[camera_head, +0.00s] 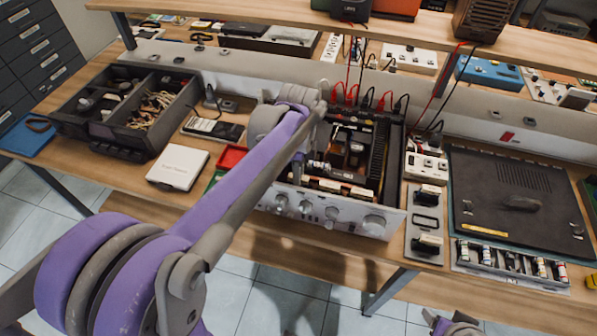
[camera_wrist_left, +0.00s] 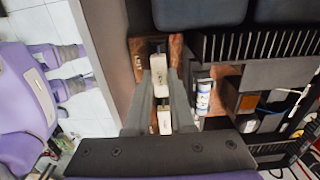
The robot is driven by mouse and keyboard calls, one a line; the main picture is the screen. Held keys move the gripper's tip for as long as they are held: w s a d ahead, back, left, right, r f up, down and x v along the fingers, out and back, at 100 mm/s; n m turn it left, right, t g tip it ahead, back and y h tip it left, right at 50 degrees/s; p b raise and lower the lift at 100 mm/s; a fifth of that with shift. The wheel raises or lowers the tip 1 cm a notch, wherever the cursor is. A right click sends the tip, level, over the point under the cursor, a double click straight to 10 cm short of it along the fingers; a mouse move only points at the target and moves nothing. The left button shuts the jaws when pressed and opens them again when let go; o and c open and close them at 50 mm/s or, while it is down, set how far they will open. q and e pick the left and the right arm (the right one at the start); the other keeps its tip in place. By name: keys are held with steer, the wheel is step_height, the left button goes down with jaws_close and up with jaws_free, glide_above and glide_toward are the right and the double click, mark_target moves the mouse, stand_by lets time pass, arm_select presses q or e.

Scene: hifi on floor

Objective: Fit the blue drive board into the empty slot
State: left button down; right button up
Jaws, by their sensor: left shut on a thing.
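My left gripper (camera_head: 305,165) reaches down into the open hi-fi amplifier (camera_head: 345,215), at the left part of its inside. In the left wrist view the fingers (camera_wrist_left: 162,98) are close together, shut on a thin piece, taken to be the blue drive board. The board is mostly hidden by the fingers and no blue face shows. Copper-coloured board parts (camera_wrist_left: 140,58) lie beside the fingertips. The empty slot cannot be made out, and whether the board touches it cannot be told. Part of my right arm's end (camera_head: 455,325) shows at the bottom edge.
Black heatsink fins (camera_head: 378,155) and a white-blue cylinder (camera_wrist_left: 203,97) stand close to the gripper inside the amplifier. Red and black leads (camera_head: 365,98) hang behind it. A parts bin (camera_head: 130,115) is left, a black cover (camera_head: 515,195) right.

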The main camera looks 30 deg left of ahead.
arm_select(q)
steer(key=shift+f, duration=0.15)
steer(key=c, duration=0.7)
jaws_free()
step_height(320, 180, up, 11)
steer(key=shift+p, duration=0.35)
steer(key=shift+f, duration=0.1)
